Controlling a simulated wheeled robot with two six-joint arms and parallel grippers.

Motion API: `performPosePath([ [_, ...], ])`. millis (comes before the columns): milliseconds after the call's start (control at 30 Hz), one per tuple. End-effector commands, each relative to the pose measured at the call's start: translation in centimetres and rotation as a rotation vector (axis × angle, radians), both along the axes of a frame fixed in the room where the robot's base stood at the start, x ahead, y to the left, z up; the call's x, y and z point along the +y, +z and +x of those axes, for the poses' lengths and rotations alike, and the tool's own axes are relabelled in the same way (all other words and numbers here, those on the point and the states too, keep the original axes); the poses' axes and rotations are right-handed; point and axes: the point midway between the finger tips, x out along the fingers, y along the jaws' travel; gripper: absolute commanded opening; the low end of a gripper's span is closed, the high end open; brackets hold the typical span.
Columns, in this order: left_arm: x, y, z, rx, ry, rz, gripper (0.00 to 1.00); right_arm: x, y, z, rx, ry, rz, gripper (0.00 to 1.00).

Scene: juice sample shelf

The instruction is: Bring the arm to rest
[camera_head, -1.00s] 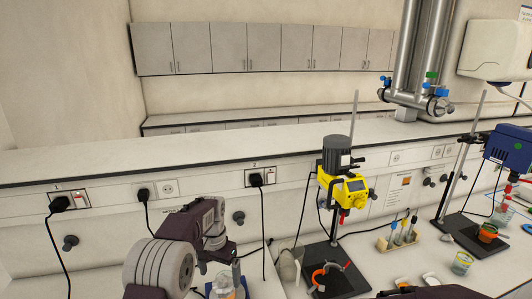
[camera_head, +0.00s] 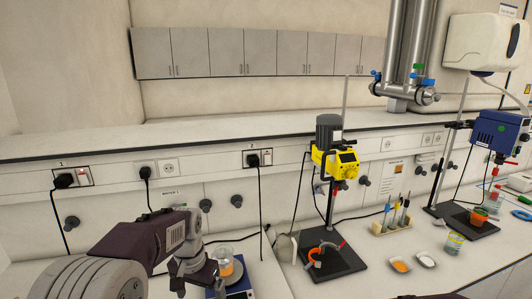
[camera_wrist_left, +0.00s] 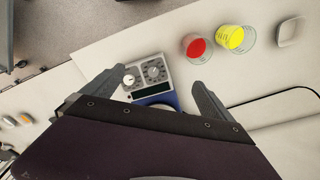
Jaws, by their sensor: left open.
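My left arm comes in from the lower left in the head view. Its gripper (camera_head: 196,284) hangs just left of a beaker with orange contents (camera_head: 226,268), apart from any held object. In the left wrist view, the two fingers of the left gripper (camera_wrist_left: 160,88) are spread wide with nothing between them. Beyond them is a device with two knobs and a dark display (camera_wrist_left: 147,75), with a blue part near the jaws. My right gripper does not show.
In the wrist view, red (camera_wrist_left: 196,46) and yellow (camera_wrist_left: 234,39) beakers stand beyond the device. In the head view, a yellow stirrer (camera_head: 335,160) on a stand, a tube rack (camera_head: 390,225) and a blue stirrer (camera_head: 497,134) stand to the right. Sockets and cables line the wall.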

Motion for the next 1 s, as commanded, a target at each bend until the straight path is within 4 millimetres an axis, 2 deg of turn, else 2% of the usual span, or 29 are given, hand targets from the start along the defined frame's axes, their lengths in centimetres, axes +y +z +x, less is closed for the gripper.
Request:
performPosePath([
  [33, 0.2, -2.2, -1.8, 0.002, 0.018, -0.002, 0.97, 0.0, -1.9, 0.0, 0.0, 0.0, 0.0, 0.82],
  [167, 0.6, -6.8, -7.6, 0.003, 0.091, -0.008, 0.97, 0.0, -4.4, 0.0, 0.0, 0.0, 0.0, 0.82],
  [200, 0.7, -8.3, -9.6, 0.005, 0.117, -0.011, 0.97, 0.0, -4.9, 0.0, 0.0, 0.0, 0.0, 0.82],
  [300, 0.9, -10.9, -14.0, 0.013, 0.185, -0.014, 0.97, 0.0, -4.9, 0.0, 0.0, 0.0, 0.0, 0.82],
  [400, 0.9, -12.8, -16.8, 0.025, 0.243, -0.014, 0.97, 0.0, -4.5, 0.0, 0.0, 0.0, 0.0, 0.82],
  [433, 1.0, -13.2, -17.1, 0.016, 0.261, -0.016, 0.97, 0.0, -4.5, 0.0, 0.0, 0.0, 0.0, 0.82],
  [500, 0.9, -13.1, -15.9, -0.031, 0.291, -0.026, 0.97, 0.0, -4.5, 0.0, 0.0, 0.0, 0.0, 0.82],
  [567, 0.9, -13.1, -15.5, -0.044, 0.307, -0.028, 0.97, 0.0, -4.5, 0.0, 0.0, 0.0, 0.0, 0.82],
  [1000, 0.9, -13.1, -15.6, -0.039, 0.305, -0.028, 0.97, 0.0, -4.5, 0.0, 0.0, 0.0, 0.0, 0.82],
])
